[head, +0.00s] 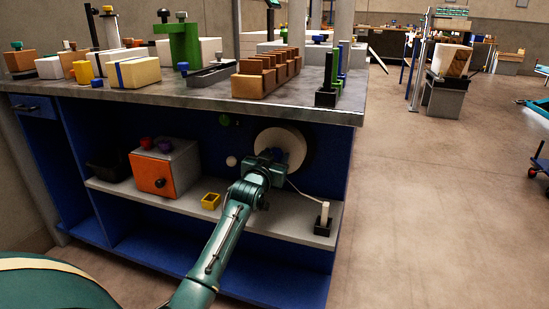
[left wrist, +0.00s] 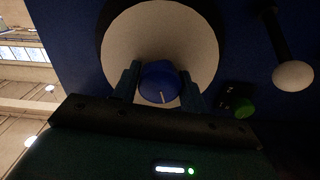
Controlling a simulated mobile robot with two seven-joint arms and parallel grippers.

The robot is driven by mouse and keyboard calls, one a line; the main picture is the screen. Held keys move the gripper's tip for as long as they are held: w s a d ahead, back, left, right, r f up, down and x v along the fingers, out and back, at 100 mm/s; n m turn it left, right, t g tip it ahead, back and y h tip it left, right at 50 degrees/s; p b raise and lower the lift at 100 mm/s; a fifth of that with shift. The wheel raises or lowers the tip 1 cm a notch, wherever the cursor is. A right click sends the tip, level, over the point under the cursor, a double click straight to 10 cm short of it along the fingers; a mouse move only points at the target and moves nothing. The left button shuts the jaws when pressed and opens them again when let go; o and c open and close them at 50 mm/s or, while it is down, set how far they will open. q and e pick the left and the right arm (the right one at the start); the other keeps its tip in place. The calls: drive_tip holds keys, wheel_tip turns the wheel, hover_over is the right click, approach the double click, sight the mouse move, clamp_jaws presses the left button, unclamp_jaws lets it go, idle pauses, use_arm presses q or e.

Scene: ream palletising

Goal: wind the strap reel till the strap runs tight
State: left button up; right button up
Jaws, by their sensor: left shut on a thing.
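The strap reel (head: 293,143) is a cream disc on the blue back panel under the bench. It fills the upper middle of the left wrist view (left wrist: 160,30). A blue knob (left wrist: 158,84) with a white mark sits low on the disc. My left gripper (head: 271,159) is at the reel, its dark fingers on both sides of the knob and shut on it. A thin pale strap (head: 302,193) runs from near the gripper down right to a white post (head: 325,213) on a dark base. I cannot tell how tight it is. My right gripper is not in view.
On the grey shelf (head: 265,222) stand an orange-fronted box (head: 151,174) and a small yellow bin (head: 211,201). A white ball-ended lever (left wrist: 292,75) and a green knob (left wrist: 243,107) are beside the reel.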

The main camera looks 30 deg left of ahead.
use_arm(q)
drive_tip(key=shift+c, duration=0.7)
